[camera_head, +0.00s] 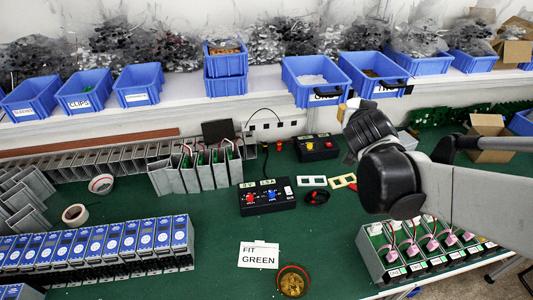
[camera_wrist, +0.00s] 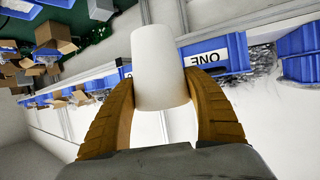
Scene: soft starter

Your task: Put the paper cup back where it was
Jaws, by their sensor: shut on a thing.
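A white paper cup (camera_wrist: 158,50) is between the two brown fingers of my gripper (camera_wrist: 158,82) in the wrist view. The fingers are shut on its sides. In the head view my gripper (camera_head: 347,108) is high at the right of centre, in front of the shelf of blue bins. The cup is mostly hidden there behind my wrist. In the wrist view a blue bin labelled ONE (camera_wrist: 235,52) appears upside down, behind and to the right of the cup.
A white shelf (camera_head: 270,82) carries several blue bins, including one with white contents (camera_head: 312,80). Below, the green bench (camera_head: 215,250) holds a black power unit (camera_head: 266,197), blue-faced modules (camera_head: 95,243), a FIT GREEN card (camera_head: 259,255) and a small round container (camera_head: 292,282).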

